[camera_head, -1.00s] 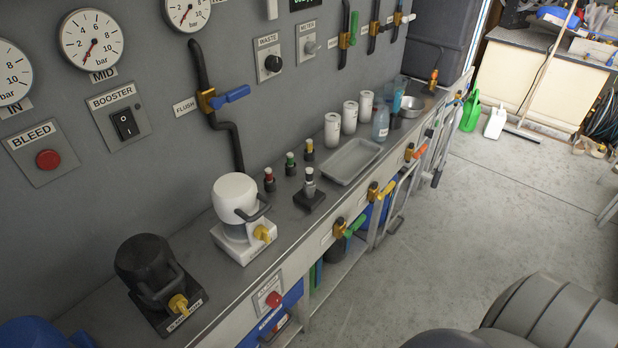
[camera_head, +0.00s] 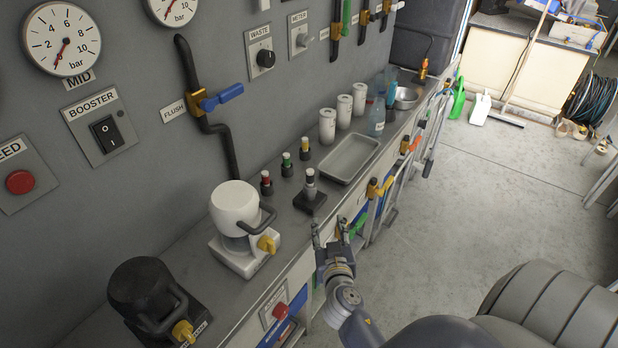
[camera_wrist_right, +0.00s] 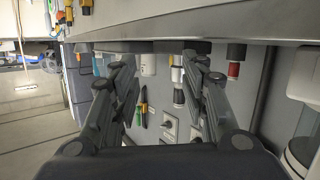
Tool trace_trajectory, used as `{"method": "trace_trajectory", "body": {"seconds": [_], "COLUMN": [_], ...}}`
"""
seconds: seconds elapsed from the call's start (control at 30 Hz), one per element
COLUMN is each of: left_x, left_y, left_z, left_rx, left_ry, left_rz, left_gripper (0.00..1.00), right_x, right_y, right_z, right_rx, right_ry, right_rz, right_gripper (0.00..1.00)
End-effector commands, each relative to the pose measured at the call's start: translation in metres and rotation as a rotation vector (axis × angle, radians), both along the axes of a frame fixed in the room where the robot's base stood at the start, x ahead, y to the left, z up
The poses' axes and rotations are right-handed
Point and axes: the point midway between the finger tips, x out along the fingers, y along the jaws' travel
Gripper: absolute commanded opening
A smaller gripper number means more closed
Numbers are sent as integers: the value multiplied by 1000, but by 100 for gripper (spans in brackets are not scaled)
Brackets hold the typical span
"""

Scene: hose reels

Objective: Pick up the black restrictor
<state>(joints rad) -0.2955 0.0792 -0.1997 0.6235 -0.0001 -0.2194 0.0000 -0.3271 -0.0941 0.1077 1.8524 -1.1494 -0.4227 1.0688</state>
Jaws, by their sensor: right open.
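A small restrictor (camera_head: 310,187) with a dark and silvery body and a pale top stands upright on a black square base on the counter. I cannot tell for sure that it is the black one. Three similar pieces with red (camera_head: 266,184), green (camera_head: 287,165) and yellow (camera_head: 305,149) bands stand behind and left of it. My right gripper (camera_head: 329,236) is open and empty at the counter's front edge, in front of the restrictor and apart from it. Its spread fingers (camera_wrist_right: 160,66) also show in the right wrist view. My left gripper is not in view.
A shallow grey tray (camera_head: 373,143) lies right of the restrictor. A white-topped unit (camera_head: 235,208) and a black one (camera_head: 143,285) stand to the left. White cups (camera_head: 327,126) and a blue bottle (camera_head: 376,120) stand farther back. Valve handles (camera_head: 375,189) stick out along the counter front.

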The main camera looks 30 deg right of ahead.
Motion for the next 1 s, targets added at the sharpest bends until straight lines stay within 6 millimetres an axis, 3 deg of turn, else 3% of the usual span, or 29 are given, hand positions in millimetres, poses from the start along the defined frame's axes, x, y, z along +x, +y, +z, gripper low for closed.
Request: {"method": "trace_trajectory", "body": {"seconds": [0.1, 0.3, 0.47, 0.6, 0.8, 1.0], "left_x": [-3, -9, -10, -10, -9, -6], "left_y": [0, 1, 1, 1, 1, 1], "left_z": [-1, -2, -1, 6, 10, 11], "left_rx": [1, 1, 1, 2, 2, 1], "left_ry": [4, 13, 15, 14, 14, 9], "left_rz": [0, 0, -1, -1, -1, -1], "left_gripper": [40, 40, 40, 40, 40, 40], "right_x": [14, 30, 37, 54, 80, 91], "right_y": [0, 6, 8, 2, -9, -13], "right_z": [30, 63, 71, 73, 71, 69], "right_rx": [-16, -29, -30, -31, -30, -30], "right_ry": [-113, -229, -252, -254, -254, -253], "right_rz": [23, 84, 109, 112, 112, 112], "right_gripper": [41, 41, 41, 41, 41, 41]}}
